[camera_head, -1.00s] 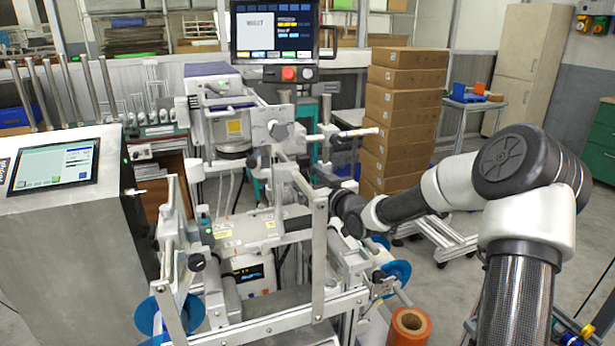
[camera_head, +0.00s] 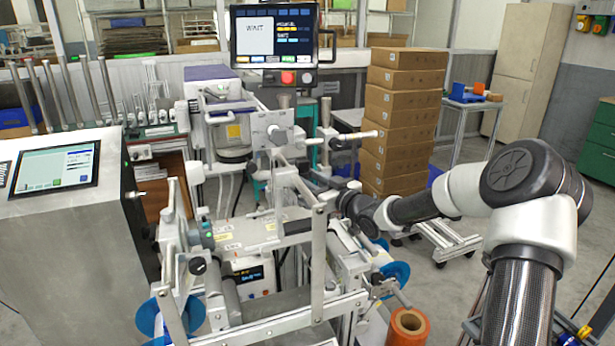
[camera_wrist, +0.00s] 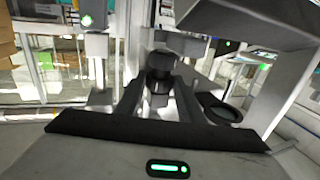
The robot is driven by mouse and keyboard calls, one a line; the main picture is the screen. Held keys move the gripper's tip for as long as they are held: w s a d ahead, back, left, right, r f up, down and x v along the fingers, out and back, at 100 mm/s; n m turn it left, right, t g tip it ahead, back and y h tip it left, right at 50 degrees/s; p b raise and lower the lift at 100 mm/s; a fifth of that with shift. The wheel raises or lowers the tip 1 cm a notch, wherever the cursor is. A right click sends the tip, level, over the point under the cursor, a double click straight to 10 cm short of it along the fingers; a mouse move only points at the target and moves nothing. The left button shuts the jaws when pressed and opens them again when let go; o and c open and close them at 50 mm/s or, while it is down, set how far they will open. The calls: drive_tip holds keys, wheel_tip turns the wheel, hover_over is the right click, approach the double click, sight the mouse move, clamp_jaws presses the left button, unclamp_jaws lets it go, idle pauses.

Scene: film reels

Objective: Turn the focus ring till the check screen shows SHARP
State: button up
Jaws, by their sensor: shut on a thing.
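The check screen (camera_head: 275,32) hangs at the top of the head view; its white panel reads WAIT. My gripper (camera_head: 318,180) reaches in from the right behind the metal frame bars, which partly hide it in the head view. In the wrist view my gripper (camera_wrist: 160,92) has its two dark fingers on either side of a dark round part (camera_wrist: 160,66), which looks like the focus ring. The fingers are shut on it. Any marks on the ring are too small to read.
Metal frame bars (camera_head: 319,262) stand close around my gripper. Blue reels (camera_head: 396,272) and an orange roll (camera_head: 408,326) are low on the machine. Stacked cartons (camera_head: 408,110) stand behind my arm. A cabinet with a touchscreen (camera_head: 56,167) is at left.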

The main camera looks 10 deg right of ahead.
drive_tip(key=o, duration=1.1)
drive_tip(key=shift+c, duration=0.2)
drive_tip(key=p+v, duration=0.1)
drive_tip(key=v, duration=1.6)
drive_tip(key=shift+s+d, duration=0.15)
drive_tip(key=shift+s, duration=0.05)
drive_tip(key=shift+p, duration=0.3)
